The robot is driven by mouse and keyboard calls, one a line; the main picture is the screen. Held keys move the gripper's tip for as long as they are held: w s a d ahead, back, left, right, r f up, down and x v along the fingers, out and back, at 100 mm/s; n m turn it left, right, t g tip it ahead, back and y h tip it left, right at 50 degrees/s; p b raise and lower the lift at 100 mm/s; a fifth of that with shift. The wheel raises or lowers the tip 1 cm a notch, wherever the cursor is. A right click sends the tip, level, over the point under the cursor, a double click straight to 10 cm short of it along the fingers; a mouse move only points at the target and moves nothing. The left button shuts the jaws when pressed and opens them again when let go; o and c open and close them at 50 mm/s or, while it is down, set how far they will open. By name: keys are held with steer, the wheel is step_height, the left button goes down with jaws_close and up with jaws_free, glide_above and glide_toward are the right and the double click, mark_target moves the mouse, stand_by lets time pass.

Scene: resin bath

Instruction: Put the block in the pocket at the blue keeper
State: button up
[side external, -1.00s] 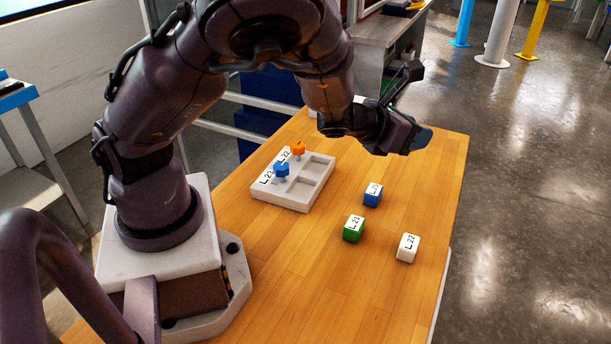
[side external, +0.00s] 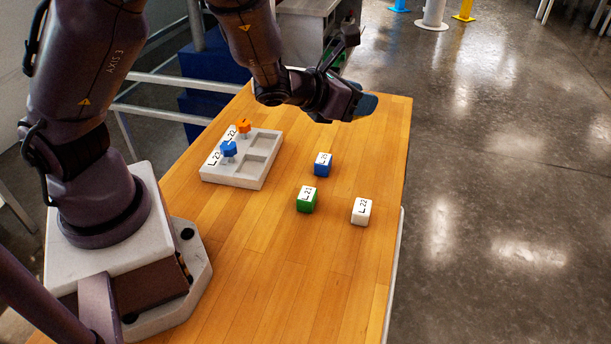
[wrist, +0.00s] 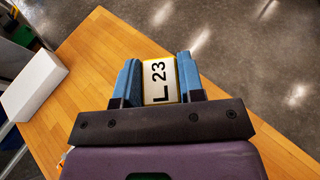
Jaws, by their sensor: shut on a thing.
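My gripper (side external: 366,104) is over the far end of the table, high and to the right of the tray. In the wrist view its blue fingers (wrist: 160,82) are shut on a block (wrist: 160,80) with a white label reading L 23 and yellow edges. The side view does not show this block clearly. The grey tray (side external: 228,181) has two pockets (side external: 252,156) that look empty. The blue keeper (side external: 228,149) stands beside the nearer pocket, by a label that seems to read L 23. The orange keeper (side external: 244,126) stands beside the farther pocket.
A blue block (side external: 323,165), a green block (side external: 307,200) labelled L 21 and a white block (side external: 361,211) labelled L 22 stand right of the tray. The wooden table (side external: 270,265) is clear in front. A white box (wrist: 32,85) shows left in the wrist view.

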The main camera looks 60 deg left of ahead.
steer(key=s+a+f+n+g+y, duration=0.1)
steer(key=s+a+f+n+y, duration=0.2)
steer(key=a+f, duration=0.45)
steer(key=n+g+y, duration=0.3)
steer(key=n+y, duration=0.3)
glide_above(299, 170)
step_height(299, 170, down, 5)
step_height(299, 170, down, 4)
steer(key=shift+a+r+y, duration=0.1)
steer(key=shift+r+y, duration=0.05)
steer(key=shift+y, duration=0.15)
steer(key=shift+f, duration=2.2)
steer(key=shift+f, duration=0.15)
steer(key=o, duration=0.7)
steer(key=shift+c, duration=0.2)
